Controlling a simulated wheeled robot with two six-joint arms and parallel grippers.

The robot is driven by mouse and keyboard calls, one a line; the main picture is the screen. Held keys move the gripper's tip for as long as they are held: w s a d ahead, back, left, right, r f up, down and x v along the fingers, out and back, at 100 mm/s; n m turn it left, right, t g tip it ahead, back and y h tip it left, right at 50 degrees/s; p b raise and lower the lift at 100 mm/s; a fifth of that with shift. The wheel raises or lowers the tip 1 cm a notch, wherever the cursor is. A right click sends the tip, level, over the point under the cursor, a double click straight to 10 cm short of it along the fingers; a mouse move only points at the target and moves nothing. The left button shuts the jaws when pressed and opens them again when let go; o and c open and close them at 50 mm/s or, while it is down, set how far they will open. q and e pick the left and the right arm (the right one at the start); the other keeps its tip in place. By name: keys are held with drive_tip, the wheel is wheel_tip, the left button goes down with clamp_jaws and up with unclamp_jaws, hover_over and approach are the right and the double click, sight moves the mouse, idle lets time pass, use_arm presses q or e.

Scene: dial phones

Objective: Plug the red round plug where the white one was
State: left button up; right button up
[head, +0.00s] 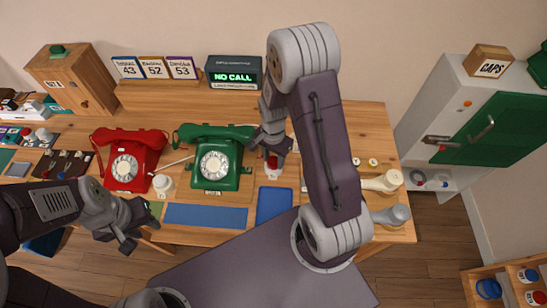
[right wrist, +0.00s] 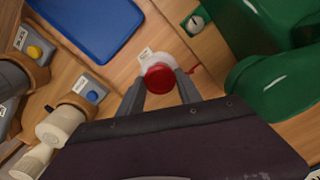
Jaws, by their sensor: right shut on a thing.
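My right gripper (head: 272,155) is shut on the red round plug (right wrist: 159,77), its fingers on either side of it. In the head view the red plug (head: 272,163) shows just over a small white socket (head: 273,173), right of the green phone. The white socket also shows behind the plug in the right wrist view (right wrist: 153,59); I cannot tell whether the plug is seated in it. My left gripper (head: 127,232) is open and empty, low at the left.
The green phone (head: 215,163) stands close left of my right gripper, with blue mats (head: 205,216) in front. Cream and grey handle-shaped things (head: 390,180) stand at the table's right. A sign reading NO CALL (head: 233,76) stands at the back. Switch panels (head: 63,163) lie at the left.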

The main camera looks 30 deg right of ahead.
drive_tip(key=o, duration=1.3)
drive_tip(key=shift+c, duration=0.2)
wheel_tip(320, 180, up, 9)
drive_tip(key=shift+p, duration=0.45)
drive_tip(key=shift+a+r, duration=0.1)
